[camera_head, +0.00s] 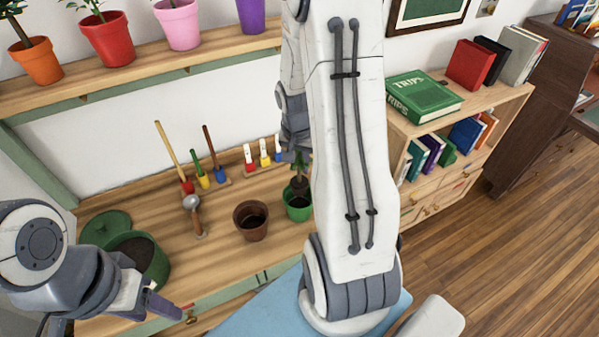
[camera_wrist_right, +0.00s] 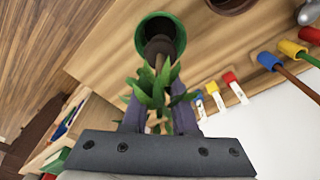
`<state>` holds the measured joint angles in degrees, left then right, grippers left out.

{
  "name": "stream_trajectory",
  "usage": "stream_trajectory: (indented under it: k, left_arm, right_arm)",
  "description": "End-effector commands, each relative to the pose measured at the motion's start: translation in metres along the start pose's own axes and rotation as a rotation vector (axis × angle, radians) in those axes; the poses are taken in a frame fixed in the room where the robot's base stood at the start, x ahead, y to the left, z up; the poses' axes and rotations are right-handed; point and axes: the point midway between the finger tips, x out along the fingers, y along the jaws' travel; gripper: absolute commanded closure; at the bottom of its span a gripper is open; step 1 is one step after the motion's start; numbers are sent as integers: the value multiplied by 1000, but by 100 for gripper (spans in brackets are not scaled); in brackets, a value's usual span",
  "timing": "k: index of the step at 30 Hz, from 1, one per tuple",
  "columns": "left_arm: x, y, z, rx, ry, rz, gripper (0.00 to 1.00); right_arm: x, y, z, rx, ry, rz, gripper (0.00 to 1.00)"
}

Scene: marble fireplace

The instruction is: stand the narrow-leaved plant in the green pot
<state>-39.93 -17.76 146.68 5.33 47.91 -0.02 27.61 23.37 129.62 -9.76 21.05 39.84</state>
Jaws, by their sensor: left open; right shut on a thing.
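The narrow-leaved plant (camera_wrist_right: 152,92) has green leaves, a thin stem and a dark root ball. My right gripper (camera_wrist_right: 160,115) is shut on it, with the leaves toward me. In the head view the plant (camera_head: 299,184) hangs upright at the mouth of the green pot (camera_head: 298,210). The green pot also shows in the right wrist view (camera_wrist_right: 172,22), with the root ball over its opening. I cannot tell whether the root ball is inside the rim. My right arm hides part of the pot's surroundings. My left gripper (camera_head: 160,304) is open and empty at the lower left.
A brown pot (camera_head: 251,222) stands just left of the green pot. A trowel (camera_head: 195,215), colored-handled tools (camera_head: 204,175) and small labels (camera_head: 263,153) are on the bench. A green soil tub (camera_head: 150,262) is at left. Potted plants line the shelf above; a bookcase (camera_head: 450,170) stands at right.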

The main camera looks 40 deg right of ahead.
Motion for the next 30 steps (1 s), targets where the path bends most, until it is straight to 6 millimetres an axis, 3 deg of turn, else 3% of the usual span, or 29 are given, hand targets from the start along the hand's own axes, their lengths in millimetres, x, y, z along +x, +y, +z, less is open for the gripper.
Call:
stream_trajectory:
  k: [8,30]
  left_arm:
    - [-2,0,0,0,0,0,45]
    - [12,-1,1,0,0,0,45]
  right_arm:
    - [36,1,5,-2,-4,2,100]
    - [50,1,7,-2,-1,0,100]
